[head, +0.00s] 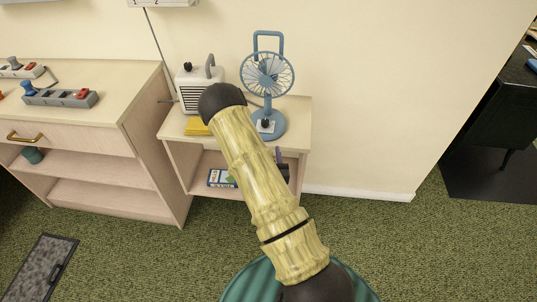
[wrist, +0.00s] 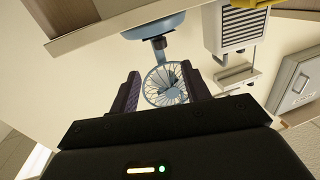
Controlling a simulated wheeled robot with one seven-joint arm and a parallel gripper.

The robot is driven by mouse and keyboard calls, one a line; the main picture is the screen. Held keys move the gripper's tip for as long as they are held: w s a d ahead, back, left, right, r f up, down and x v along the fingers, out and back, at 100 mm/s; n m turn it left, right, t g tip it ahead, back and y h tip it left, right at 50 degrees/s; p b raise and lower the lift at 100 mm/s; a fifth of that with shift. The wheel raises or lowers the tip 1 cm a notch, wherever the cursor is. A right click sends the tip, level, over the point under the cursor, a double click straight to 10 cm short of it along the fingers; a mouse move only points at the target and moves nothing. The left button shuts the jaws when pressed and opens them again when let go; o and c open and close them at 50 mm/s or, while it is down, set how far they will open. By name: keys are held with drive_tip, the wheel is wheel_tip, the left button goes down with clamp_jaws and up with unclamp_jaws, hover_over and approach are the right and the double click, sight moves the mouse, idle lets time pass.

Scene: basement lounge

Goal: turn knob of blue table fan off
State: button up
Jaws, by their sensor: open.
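The blue table fan (head: 267,78) stands upright on the small shelf unit in the head view. A dark knob (head: 265,124) sits on a pale plate on its round base. The fan appears upside down in the wrist view (wrist: 165,82), its cage showing between my fingers and its base (wrist: 153,27) above them. A dark part near that base may be the knob. My gripper (wrist: 160,72) is open, with nothing between its fingers. In the head view my arm hides most of it; a purple finger shows just below the shelf's front edge, apart from the knob.
The shelf unit (head: 297,116) also holds a white radio-like box (head: 187,78) and a yellow item (head: 196,127), left of the fan. A boxed item (head: 220,178) lies on its lower shelf. A larger cabinet (head: 125,100) stands left. Carpet at right is clear.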

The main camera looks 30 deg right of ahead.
drive_tip(key=shift+p+v, duration=1.05)
drive_tip(key=shift+v, duration=0.45)
drive_tip(key=shift+d, duration=0.1)
